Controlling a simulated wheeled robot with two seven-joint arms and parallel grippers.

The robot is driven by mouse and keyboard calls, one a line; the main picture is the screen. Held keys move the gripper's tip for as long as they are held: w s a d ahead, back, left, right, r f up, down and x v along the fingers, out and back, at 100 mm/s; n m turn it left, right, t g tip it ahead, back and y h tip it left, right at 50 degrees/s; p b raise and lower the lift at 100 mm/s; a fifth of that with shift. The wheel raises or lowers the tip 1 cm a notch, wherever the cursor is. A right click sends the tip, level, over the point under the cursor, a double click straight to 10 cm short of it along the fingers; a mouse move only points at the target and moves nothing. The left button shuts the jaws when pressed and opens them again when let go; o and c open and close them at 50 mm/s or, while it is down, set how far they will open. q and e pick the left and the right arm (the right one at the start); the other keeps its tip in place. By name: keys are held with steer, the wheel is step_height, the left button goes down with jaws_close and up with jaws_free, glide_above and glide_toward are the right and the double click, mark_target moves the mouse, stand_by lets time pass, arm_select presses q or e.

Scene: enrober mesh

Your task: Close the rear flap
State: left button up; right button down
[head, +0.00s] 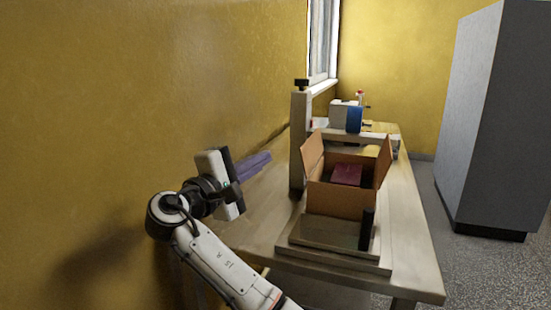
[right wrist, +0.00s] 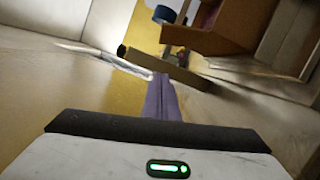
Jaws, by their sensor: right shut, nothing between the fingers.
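An open cardboard box (head: 338,200) stands on the table, with a dark red item (head: 347,174) inside. Its left flap (head: 312,154) and right flap (head: 384,162) stand up and lean outward. I cannot clearly make out the rear flap at the box's far side. My right gripper (head: 268,157) is shut and empty, left of the box and apart from it, its purple fingers pointing toward the table's far part. In the right wrist view the shut fingers (right wrist: 161,85) show at the middle, and part of the box (right wrist: 212,41) shows at upper right. My left gripper is not in view.
The box stands on a low platform (head: 300,252) on the wooden table (head: 412,262). A post (head: 299,135) rises close to the box's left, with a crossbar behind. A white and blue device (head: 346,116) stands farther back. The yellow wall (head: 150,80) bounds the left side.

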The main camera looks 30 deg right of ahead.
mark_target(313, 150)
steer(key=d+r+p, duration=0.1)
steer(key=d, duration=0.9)
steer(key=shift+w+d+r, duration=0.3)
steer(key=shift+w+d, duration=0.1)
steer(key=shift+w, duration=0.05)
